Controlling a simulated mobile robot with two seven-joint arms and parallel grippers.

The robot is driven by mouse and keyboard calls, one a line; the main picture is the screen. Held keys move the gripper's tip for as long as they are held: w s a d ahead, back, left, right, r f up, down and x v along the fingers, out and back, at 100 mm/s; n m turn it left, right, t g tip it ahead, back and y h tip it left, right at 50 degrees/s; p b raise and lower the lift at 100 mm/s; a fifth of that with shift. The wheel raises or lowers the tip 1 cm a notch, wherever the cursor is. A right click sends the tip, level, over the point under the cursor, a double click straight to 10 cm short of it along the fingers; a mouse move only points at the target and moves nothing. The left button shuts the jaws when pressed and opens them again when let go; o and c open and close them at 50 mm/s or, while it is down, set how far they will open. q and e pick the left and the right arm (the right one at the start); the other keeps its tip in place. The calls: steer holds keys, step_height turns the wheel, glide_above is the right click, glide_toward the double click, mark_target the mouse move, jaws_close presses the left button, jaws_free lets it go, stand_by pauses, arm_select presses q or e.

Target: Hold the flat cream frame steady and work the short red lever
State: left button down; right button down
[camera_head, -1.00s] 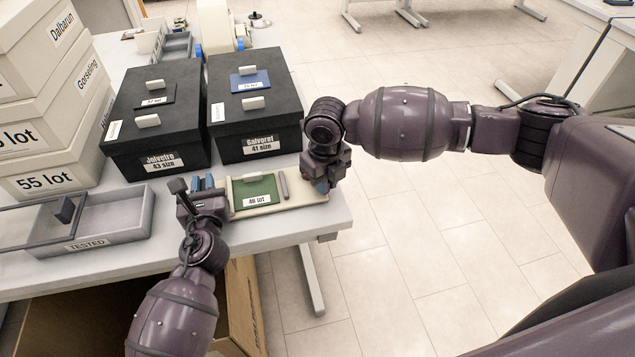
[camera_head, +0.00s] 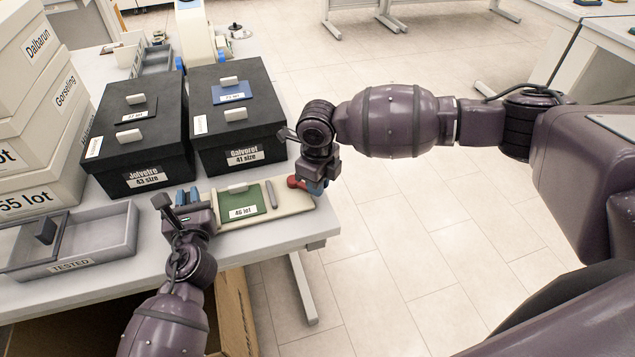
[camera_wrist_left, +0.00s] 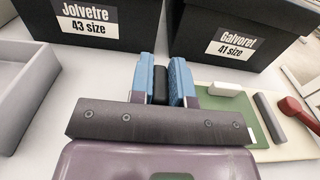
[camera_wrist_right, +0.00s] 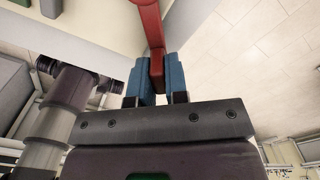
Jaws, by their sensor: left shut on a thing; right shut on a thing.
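The flat cream frame (camera_head: 290,205) lies on the table near its front right edge, with a green panel labelled "46 lot" (camera_head: 243,204) and a grey bar (camera_head: 271,194). It also shows in the left wrist view (camera_wrist_left: 285,150). My left gripper (camera_head: 188,197) is at the frame's left end; its blue fingers (camera_wrist_left: 161,82) are shut on a small dark piece (camera_wrist_left: 160,86). The short red lever (camera_head: 296,182) is at the frame's right end. My right gripper (camera_head: 313,186) is shut on the lever's arm, seen between its blue fingers in the right wrist view (camera_wrist_right: 153,35).
Two black lidded boxes (camera_head: 140,170) (camera_head: 237,134) stand behind the frame. A grey "TESTED" tray (camera_head: 110,245) is at the left, beside stacked cream boxes (camera_head: 38,95). An open cardboard box (camera_head: 233,310) is below the table. The floor to the right is clear.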

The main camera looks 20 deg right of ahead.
steer(key=c, duration=1.1)
jaws_free()
step_height(320, 180, up, 12)
steer(key=shift+r, duration=0.1)
arm_select(q)
steer(key=c, duration=1)
jaws_free()
steer(key=shift+s, duration=0.1)
